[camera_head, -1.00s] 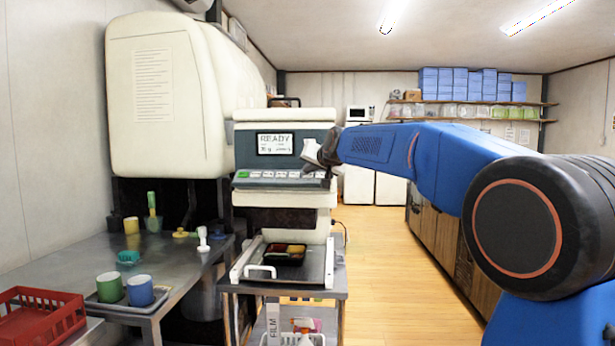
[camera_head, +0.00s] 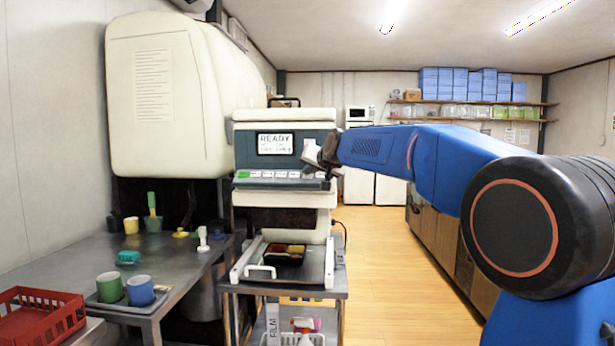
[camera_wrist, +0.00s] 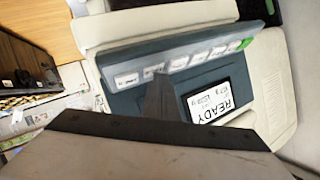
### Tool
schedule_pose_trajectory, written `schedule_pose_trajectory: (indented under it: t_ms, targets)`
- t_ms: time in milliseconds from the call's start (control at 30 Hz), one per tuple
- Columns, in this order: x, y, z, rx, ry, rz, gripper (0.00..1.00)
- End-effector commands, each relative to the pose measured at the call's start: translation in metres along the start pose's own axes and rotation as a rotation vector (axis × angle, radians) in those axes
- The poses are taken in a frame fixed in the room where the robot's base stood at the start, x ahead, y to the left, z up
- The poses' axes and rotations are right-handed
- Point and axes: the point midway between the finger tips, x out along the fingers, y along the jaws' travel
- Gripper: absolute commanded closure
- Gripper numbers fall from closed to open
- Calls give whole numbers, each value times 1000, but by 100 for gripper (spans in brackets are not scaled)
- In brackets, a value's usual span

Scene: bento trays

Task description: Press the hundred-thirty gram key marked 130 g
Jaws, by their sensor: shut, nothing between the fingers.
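The sealing machine's key panel (camera_head: 270,179) shows a row of pale keys with a green key (camera_head: 243,174) at its left end. In the wrist view the row runs the other way, with the green key (camera_wrist: 245,43) at the right. The key labels are too small to read, so I cannot tell which is 130 g. The display (camera_head: 275,144) reads READY, with small blurred lines below. My gripper (camera_head: 318,160) is shut and empty at the right end of the row. In the wrist view its tip (camera_wrist: 158,77) overlaps the second key from the left; contact cannot be told.
Below the panel, a tray with food (camera_head: 285,262) sits in the machine's drawer. The wooden floor (camera_head: 375,270) at right is clear.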

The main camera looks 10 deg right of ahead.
Motion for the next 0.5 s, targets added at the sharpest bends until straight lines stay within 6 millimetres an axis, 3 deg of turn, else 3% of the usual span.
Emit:
schedule_pose_trajectory:
  t_ms: [500]
  targets:
    - [-11,-8,-8,-1,0,0,100]
